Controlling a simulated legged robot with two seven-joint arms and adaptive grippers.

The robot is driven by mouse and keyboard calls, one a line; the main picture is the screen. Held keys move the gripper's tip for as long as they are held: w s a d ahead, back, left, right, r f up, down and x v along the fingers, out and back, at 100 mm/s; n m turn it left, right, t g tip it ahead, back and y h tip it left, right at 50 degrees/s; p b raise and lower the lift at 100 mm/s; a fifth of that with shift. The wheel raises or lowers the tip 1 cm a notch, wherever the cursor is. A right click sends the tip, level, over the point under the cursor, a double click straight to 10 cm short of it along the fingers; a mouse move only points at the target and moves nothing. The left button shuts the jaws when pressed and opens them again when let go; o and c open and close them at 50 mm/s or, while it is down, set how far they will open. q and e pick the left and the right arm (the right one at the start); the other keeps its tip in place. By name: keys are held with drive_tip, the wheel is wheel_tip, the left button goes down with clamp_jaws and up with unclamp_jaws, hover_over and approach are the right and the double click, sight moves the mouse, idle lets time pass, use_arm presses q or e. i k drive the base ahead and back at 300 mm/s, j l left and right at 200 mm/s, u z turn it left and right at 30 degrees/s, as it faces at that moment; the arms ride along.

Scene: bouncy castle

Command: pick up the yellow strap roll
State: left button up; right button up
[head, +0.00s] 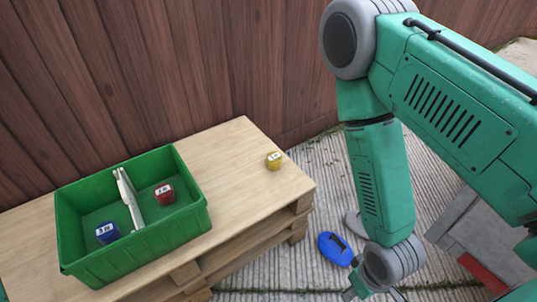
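The yellow strap roll (273,161) sits on the wooden table top (235,150), near its right end. Nothing touches it. My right gripper (376,293) is at the bottom edge of the head view, below and to the right of the roll and well apart from it. It hangs past the table's right end, and its fingers are mostly cut off by the frame, so its opening is unclear. My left gripper is not in view.
A green crate (181,238) with a pale divider (129,198) stands left on the table, holding a red roll (165,194) and a blue roll (108,232). A wooden fence (150,75) stands behind. A blue object (335,249) lies on the ground.

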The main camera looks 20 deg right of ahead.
sight(274, 159)
drive_tip(key=i+j, duration=0.1)
drive_tip(key=j, duration=0.65)
drive_tip(key=i+j, duration=0.15)
drive_tip(key=j, duration=0.25)
drive_tip(key=k, duration=0.6)
drive_tip(key=z, duration=0.8)
drive_tip(key=i+l+z, duration=0.35)
drive_tip(key=i, duration=0.2)
drive_tip(key=i+z, duration=0.4)
drive_tip(key=i, duration=0.45)
